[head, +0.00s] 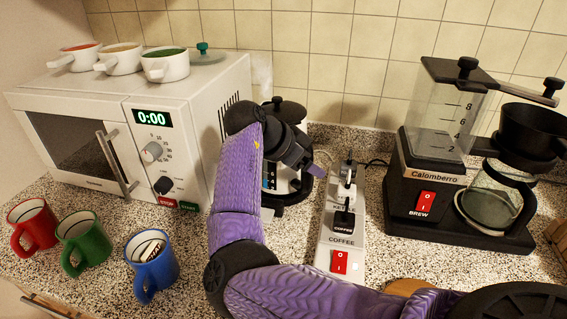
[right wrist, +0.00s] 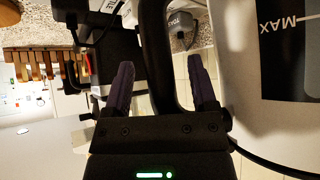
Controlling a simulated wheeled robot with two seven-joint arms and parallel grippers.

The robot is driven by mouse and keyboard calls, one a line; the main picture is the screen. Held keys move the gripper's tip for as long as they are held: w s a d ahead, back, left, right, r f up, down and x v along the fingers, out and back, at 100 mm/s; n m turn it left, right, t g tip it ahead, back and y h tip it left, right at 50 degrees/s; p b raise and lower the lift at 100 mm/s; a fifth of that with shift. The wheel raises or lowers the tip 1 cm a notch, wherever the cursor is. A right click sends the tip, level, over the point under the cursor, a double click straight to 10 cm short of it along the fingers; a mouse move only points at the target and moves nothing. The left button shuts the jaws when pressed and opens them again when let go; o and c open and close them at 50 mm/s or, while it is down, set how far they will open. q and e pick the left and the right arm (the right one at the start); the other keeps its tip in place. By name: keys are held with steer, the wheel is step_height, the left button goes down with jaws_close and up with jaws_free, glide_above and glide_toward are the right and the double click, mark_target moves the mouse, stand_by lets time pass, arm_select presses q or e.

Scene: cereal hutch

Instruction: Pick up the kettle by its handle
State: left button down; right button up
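The kettle (head: 292,182) stands on the counter right of the microwave, mostly hidden behind my right arm in the head view. It is grey with a black lid and base. In the right wrist view the kettle body (right wrist: 285,85), marked MAX, fills the right side. Its black handle (right wrist: 155,45) runs down between the two fingers of my right gripper (right wrist: 160,80). The gripper is open, with gaps on both sides of the handle. In the head view the right gripper (head: 308,165) is at the kettle. My left gripper is not in view.
A white power strip (head: 337,240) with switches lies right of the kettle. The coffee maker (head: 425,185) stands further right. The microwave (head: 150,130) is at left with several pots on top. Red (head: 32,227), green (head: 83,240) and blue (head: 152,265) mugs stand in front of it.

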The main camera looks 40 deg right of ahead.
jaws_close()
steer(key=shift+r, duration=0.15)
stand_by(1.0)
